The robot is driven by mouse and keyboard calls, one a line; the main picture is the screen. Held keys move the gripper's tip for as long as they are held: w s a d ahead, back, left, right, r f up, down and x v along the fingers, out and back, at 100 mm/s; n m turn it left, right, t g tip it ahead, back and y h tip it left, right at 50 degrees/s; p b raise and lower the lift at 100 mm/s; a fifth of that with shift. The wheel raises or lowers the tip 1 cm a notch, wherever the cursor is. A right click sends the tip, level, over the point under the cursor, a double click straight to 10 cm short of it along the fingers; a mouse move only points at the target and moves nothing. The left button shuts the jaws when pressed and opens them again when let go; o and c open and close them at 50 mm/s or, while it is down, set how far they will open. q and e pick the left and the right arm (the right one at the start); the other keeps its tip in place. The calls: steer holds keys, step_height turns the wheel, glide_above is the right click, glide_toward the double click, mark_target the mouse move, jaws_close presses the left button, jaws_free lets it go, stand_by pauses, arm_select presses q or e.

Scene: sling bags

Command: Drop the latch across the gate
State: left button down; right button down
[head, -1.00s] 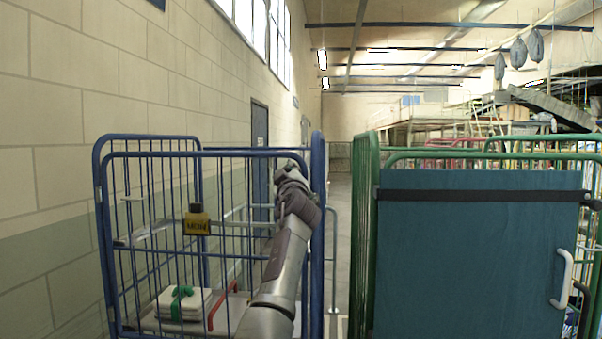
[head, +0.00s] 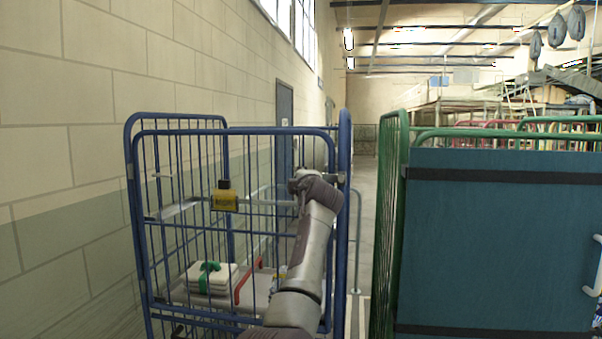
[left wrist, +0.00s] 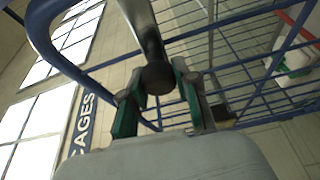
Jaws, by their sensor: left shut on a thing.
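The blue wire cage (head: 138,215) stands ahead, with its gate side facing me. A pale grey metal bar (head: 262,202) runs level across its upper part, from a yellow and black tag (head: 224,199) toward my left gripper (head: 299,188). My arm partly covers the right side of the gate. In the left wrist view, the left gripper (left wrist: 157,100) has its green-padded fingers shut on a grey latch bar (left wrist: 143,25) at its dark round end. Blue rails lie just beyond. I cannot tell whether the latch touches its catch. My right gripper is not in view.
Inside the cage lies a white stack (head: 203,278) with a green tie, near a red handle (head: 249,279). A green cage with a teal panel (head: 500,240) stands to the right. A narrow aisle (head: 362,200) lies between. A block wall (head: 75,130) runs along the left.

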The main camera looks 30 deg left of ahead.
arm_select(q)
steer(key=shift+f+n, duration=0.3)
steer(key=shift+f, duration=0.1)
steer(key=shift+f+g, duration=0.1)
steer(key=shift+g, duration=0.2)
steer(key=c, duration=0.8)
jaws_free()
steer(key=v, duration=1.2)
steer(key=shift+a, duration=0.1)
